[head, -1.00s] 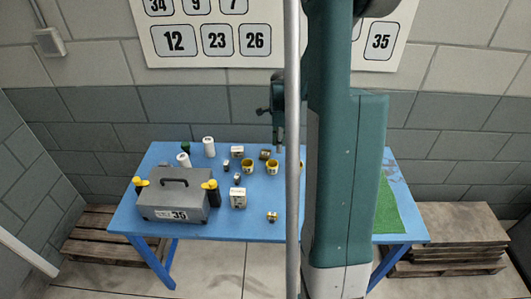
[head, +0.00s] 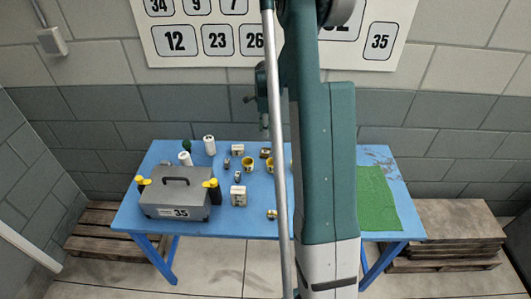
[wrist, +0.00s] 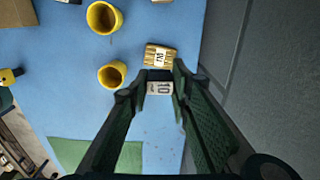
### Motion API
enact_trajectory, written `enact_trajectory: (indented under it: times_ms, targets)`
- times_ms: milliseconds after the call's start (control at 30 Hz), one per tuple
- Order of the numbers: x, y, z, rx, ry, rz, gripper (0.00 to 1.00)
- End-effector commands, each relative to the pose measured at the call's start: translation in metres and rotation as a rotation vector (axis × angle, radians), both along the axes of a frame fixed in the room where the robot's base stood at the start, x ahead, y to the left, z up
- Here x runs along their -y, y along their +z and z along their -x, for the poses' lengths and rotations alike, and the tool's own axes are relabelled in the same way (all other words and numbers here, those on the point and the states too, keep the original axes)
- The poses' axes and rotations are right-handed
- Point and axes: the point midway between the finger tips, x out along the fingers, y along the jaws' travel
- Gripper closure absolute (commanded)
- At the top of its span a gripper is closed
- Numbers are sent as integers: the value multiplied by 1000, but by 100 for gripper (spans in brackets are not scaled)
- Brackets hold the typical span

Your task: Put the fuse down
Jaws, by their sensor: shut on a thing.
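My gripper (wrist: 160,78) is shut on a small pale grey fuse (wrist: 159,89) marked 10, seen between the fingertips in the wrist view. In the head view my gripper (head: 264,122) hangs near the back edge of the blue table (head: 255,228). The fuse cannot be made out there. In the wrist view a brass-coloured block (wrist: 160,56) with a white label lies just beyond the fingertips. I cannot tell how high the fuse is above the table.
Two yellow cups (wrist: 112,74) (wrist: 103,18) stand left of my gripper in the wrist view. A green mat (head: 377,198) lies on the table's right end. A grey toolbox (head: 160,198) marked 35, white boxes (head: 238,196) and white cylinders (head: 209,145) occupy the left.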

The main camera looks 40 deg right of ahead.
Motion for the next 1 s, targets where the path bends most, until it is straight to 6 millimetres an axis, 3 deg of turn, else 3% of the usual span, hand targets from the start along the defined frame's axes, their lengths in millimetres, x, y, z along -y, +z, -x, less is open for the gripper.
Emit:
enact_trajectory:
  times_ms: [267, 700, 1000]
  targets:
    - [0, -9, 0, 0, 0, 0, 90]
    - [0, -60, 0, 0, 0, 0, 90]
    - [0, -63, 0, 0, 0, 0, 90]
